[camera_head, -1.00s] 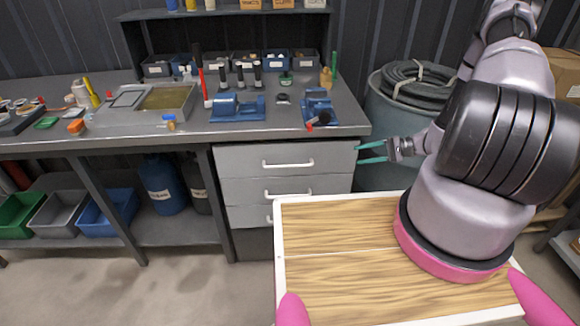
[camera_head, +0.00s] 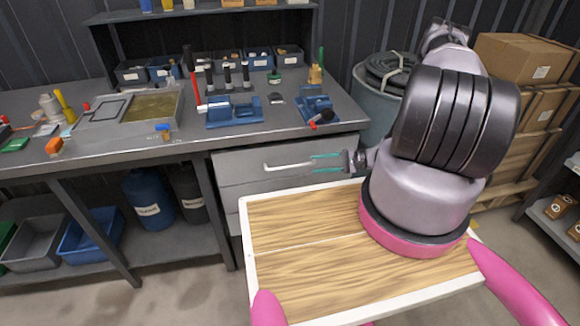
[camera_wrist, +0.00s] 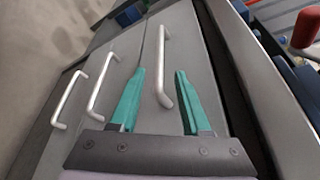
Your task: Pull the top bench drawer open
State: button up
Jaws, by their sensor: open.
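The top bench drawer (camera_head: 236,166) is a grey front below the bench top and looks shut. Its white bar handle (camera_head: 285,166) runs across the middle. My gripper (camera_head: 313,163) is open, with its two teal fingers at the right end of that handle, one above the other. In the wrist view the top handle (camera_wrist: 164,65) shows between the open fingers (camera_wrist: 159,72). I cannot tell whether a finger touches it. Two lower handles show to the left in the wrist view.
The bench top (camera_head: 290,133) overhangs just above the drawer and carries blue vises (camera_head: 234,112) and tools. A grey bin with coiled hose (camera_head: 385,75) stands right of the bench. Cardboard boxes (camera_head: 520,58) are stacked at the far right.

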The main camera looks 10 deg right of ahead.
aim_at(300, 166)
jog(key=x, duration=0.9)
jog(key=shift+w+a, duration=0.1)
grip_shut()
dwell(1.1)
